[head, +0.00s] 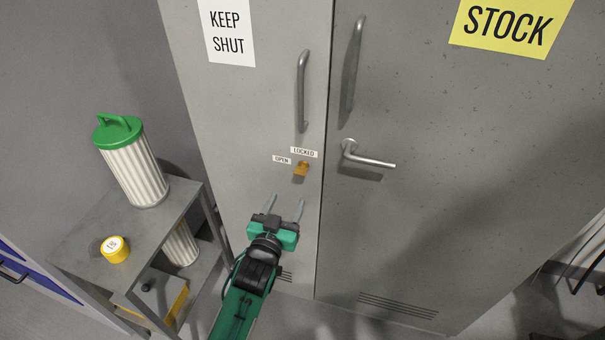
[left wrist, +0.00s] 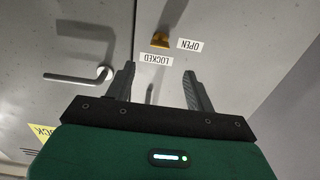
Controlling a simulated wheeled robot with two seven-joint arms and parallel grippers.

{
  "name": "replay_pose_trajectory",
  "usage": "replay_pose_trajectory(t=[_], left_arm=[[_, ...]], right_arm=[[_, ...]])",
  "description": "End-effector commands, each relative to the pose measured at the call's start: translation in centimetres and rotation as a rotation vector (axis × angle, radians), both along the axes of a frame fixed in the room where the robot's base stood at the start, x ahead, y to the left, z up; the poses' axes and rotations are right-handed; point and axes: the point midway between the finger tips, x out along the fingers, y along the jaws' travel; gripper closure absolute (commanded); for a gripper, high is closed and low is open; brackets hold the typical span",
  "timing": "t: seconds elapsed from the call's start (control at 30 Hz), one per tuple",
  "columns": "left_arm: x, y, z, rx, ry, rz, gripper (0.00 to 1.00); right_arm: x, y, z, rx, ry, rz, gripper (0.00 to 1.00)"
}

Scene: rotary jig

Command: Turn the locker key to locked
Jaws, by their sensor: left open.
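The brass locker key (head: 301,169) sits in the left grey door, below the LOCKED label (head: 304,152) and right of the OPEN label (head: 282,160). Which label it points to is hard to tell. The key also shows at the top of the left wrist view (left wrist: 160,40), where the labels appear upside down. My left gripper (head: 286,204) is open and empty, just below the key, with its fingers pointing up toward it. In the left wrist view its fingers (left wrist: 159,82) stand wide apart, and the key lies beyond the gap, untouched. My right gripper is out of view.
A vertical bar handle (head: 302,92) is above the key. A lever handle (head: 368,157) sticks out from the right door. A grey shelf cart (head: 75,245) at the left carries a green-capped filter (head: 135,165) and a yellow-rimmed cap (head: 115,250).

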Motion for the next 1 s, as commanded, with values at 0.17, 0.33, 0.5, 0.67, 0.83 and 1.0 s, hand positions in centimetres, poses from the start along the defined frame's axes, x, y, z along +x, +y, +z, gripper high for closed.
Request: replay_pose_trajectory(t=[0.17, 0.33, 0.5, 0.67, 0.83, 1.0], left_arm=[[3.5, -1.1, 0.3, 0.000, 0.000, 0.000, 0.45], [6.4, -2.1, 0.2, 0.000, 0.001, 0.000, 0.45], [8.7, -2.8, 0.1, 0.002, 0.002, 0.001, 0.45], [9.9, -3.2, 0.0, 0.000, 0.002, 0.000, 0.45], [10.4, -3.4, -0.1, 0.001, 0.002, 0.000, 0.45], [10.4, -3.4, -0.1, 0.001, 0.002, 0.000, 0.45]], right_arm=[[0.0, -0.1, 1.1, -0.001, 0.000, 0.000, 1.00], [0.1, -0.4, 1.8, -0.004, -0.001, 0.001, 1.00], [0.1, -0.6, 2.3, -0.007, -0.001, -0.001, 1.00], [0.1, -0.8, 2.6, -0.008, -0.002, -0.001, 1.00], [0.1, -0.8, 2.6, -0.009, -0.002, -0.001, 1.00], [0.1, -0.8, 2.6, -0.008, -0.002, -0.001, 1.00]])
